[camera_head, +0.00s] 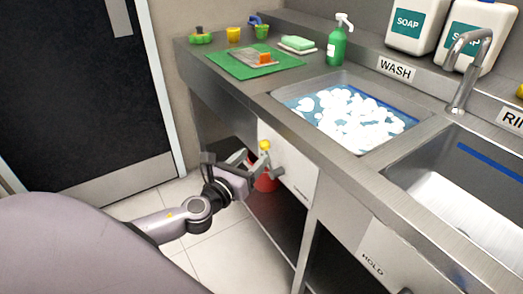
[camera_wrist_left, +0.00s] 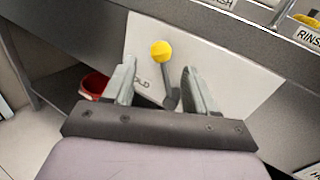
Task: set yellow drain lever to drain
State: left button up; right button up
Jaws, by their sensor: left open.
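The yellow drain lever (camera_head: 265,146) is a grey handle with a round yellow knob on a pale panel (camera_head: 297,172) below the wash sink. In the left wrist view the knob (camera_wrist_left: 161,51) is at the top and the grey handle slants down to the right. My left gripper (camera_head: 254,163) is at the lever. In the left wrist view its open fingers (camera_wrist_left: 158,85) stand on either side of the lever, the right finger close to the handle. Whether it touches cannot be told. Part of the panel's lettering is hidden. My right gripper is not in view.
The wash sink (camera_head: 281,94) holds foamy water. A red bucket (camera_head: 266,182) stands under the counter, behind my gripper; it also shows in the left wrist view (camera_wrist_left: 95,84). A second panel marked HOLD (camera_head: 373,264) is at the lower right. Tiled floor (camera_head: 217,245) is clear at left.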

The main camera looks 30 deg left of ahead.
aim_at(262, 149)
pick_arm(q)
jog(key=shift+w+a, duration=0.1)
jog(key=shift+w, duration=2.6)
grip_shut()
